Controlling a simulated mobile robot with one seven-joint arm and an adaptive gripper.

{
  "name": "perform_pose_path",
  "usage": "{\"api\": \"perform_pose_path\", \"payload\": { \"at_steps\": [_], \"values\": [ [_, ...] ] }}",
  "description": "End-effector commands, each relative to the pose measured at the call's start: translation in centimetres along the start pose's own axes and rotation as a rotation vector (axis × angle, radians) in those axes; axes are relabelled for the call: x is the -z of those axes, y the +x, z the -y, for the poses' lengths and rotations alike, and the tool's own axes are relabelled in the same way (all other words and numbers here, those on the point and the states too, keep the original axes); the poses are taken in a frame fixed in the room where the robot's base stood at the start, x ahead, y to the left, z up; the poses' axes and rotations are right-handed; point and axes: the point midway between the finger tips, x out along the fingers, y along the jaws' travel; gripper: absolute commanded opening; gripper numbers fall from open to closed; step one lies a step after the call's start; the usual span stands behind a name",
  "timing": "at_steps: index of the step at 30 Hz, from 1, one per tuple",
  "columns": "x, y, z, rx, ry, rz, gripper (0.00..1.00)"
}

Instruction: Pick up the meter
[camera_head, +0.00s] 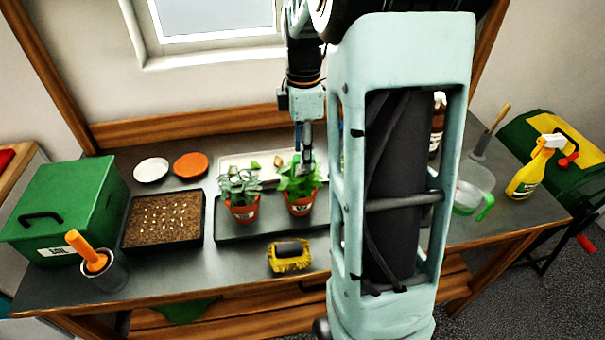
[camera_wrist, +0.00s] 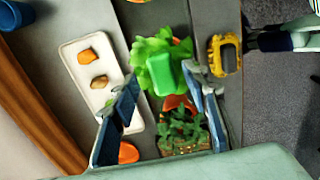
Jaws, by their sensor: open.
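A bright green block, probably the meter's head (camera_wrist: 191,78), shows in the wrist view over the leafy bright green plant (camera_wrist: 158,62), close to the right finger. I cannot tell whether they touch. In the head view I cannot make the meter out; my gripper (camera_head: 306,160) hangs in front of the right potted plant (camera_head: 300,200) and covers part of it. My gripper (camera_wrist: 160,78) also shows in the wrist view, with its two fingers apart and nothing clasped between them. The left potted plant (camera_head: 241,200) stands beside the right one on a dark tray (camera_head: 228,233).
A yellow-and-black object (camera_head: 290,256) lies in front of the pots. A pale tray (camera_head: 232,164) with small orange-brown pieces lies behind them. A seed tray (camera_head: 162,218) and green box (camera_head: 68,205) stand left. A spray bottle (camera_head: 530,172) is at right.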

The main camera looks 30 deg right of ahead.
Motion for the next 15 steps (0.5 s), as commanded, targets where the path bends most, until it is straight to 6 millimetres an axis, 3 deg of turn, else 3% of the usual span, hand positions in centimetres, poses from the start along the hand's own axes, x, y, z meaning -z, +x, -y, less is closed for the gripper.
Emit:
{"api": "perform_pose_path", "payload": {
  "at_steps": [9,15],
  "values": [
    [0.2,4.2,0.6,0.004,0.000,0.000,0.42],
    [0.2,5.2,0.5,-0.001,0.000,0.000,0.42]
  ]
}}
